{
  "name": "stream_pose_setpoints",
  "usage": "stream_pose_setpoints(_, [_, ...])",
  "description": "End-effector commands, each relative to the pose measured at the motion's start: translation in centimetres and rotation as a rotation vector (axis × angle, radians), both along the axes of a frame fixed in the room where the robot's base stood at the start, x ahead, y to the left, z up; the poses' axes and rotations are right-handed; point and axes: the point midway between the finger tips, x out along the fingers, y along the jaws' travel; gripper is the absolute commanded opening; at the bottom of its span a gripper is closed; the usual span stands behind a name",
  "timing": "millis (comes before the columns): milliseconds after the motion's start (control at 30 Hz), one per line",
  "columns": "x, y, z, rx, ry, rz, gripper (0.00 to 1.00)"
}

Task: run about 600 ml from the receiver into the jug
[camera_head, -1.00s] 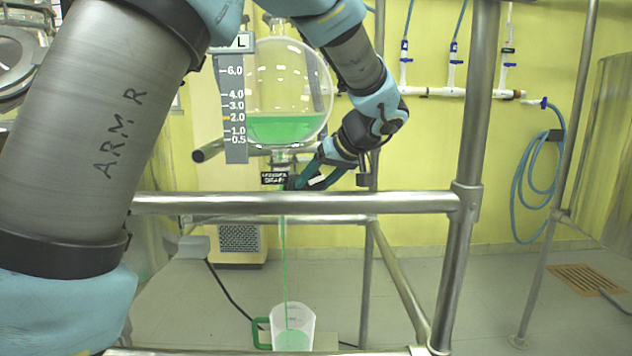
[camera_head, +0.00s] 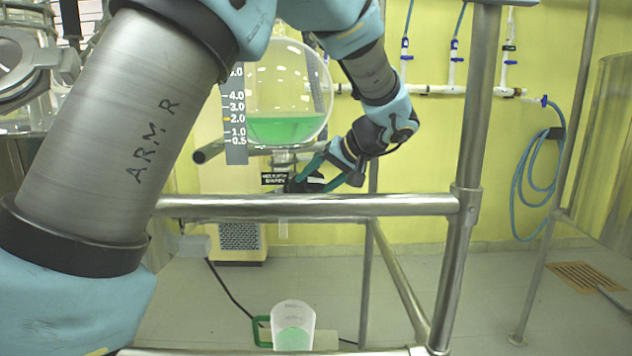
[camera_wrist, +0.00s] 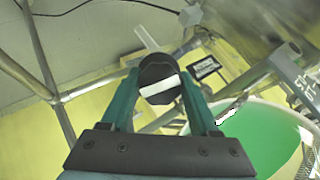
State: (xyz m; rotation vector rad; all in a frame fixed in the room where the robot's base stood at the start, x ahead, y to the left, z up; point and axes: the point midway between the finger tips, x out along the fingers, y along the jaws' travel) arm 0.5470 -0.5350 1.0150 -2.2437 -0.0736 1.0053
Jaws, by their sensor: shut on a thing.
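The receiver (camera_head: 285,90) is a round glass flask with green liquid, its level just above the 2.0 mark with the yellow pointer on the scale (camera_head: 236,118). Its green liquid also fills the right of the wrist view (camera_wrist: 265,140). My gripper (camera_head: 305,183) is at the outlet below the flask. In the wrist view its green fingers are shut on the black round valve knob (camera_wrist: 158,78). The jug (camera_head: 293,325), clear with a green handle, stands low under the outlet spout (camera_head: 283,228) and holds some green liquid. No stream shows between spout and jug.
A horizontal steel rail (camera_head: 320,205) of the frame crosses in front of the outlet. An upright post (camera_head: 470,150) stands to the right. A dark label (camera_head: 274,179) hangs by the valve. A blue hose (camera_head: 530,180) hangs on the wall.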

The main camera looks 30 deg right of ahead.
Motion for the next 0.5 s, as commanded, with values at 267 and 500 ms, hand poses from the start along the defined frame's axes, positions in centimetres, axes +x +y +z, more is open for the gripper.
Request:
stream_pose_setpoints(267, [-0.02, -0.06, 0.02, -0.001, -0.001, -0.002, 0.63])
stream_pose_setpoints(500, [-0.01, -0.04, 0.01, -0.001, 0.000, -0.001, 0.90])
